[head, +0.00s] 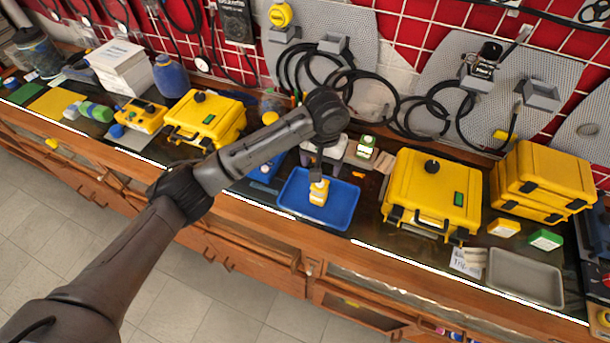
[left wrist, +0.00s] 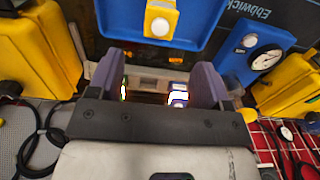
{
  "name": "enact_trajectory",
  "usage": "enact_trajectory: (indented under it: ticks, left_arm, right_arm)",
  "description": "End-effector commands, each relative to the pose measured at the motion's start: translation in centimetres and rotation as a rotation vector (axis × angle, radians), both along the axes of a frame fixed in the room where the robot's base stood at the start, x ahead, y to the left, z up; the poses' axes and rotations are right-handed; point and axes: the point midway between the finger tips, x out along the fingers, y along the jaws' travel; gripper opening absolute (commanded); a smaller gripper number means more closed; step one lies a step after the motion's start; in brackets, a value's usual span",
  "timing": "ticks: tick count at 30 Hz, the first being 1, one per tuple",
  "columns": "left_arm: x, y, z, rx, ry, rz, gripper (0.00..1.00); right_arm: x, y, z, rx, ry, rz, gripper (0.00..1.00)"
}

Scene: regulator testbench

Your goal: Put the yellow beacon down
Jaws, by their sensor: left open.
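The yellow beacon (head: 319,193), with a white part on it, rests in the blue tray (head: 342,216) on the bench. In the left wrist view the beacon (left wrist: 161,20) lies on the floor of the blue tray (left wrist: 200,42), beyond my fingertips. My left gripper (head: 318,173) hangs over the rear part of the tray in the head view. In the left wrist view its two fingers (left wrist: 155,78) are spread, with no beacon between them. Some of the gripper is hidden behind my wrist in the head view. My right gripper is not in view.
A large yellow case (head: 420,192) stands right of the tray, with stacked yellow cases (head: 540,185) beyond. Another yellow case (head: 205,122) stands left. A blue gauge device (left wrist: 250,52) is beside the tray. A grey tray (head: 525,278) sits empty near the front edge.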

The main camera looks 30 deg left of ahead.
Motion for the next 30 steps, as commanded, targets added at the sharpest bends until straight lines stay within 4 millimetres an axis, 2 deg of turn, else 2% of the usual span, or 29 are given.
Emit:
enact_trajectory:
  ticks: [9,11,14,20,24,30]
  left_arm:
    - [0.0,0.0,0.4,-0.001,0.001,-0.001,0.72]
    - [-0.2,-0.2,0.0,-0.004,0.001,-0.009,0.72]
    - [-1.3,-1.0,-1.7,-0.02,0.0,-0.044,0.72]
    - [-5.9,-4.0,-7.7,-0.098,-0.038,-0.177,0.72]
    - [-10.3,-5.6,-11.6,-0.164,-0.085,-0.254,0.72]
    - [-16.6,-6.0,-15.3,-0.224,-0.171,-0.302,0.72]
  right_arm:
    - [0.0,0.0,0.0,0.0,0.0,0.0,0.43]
    - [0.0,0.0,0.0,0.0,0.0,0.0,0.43]
    - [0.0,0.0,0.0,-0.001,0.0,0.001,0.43]
    - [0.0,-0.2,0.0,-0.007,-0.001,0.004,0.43]
    - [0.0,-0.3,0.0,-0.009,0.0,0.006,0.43]
    - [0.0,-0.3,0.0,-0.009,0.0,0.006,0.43]
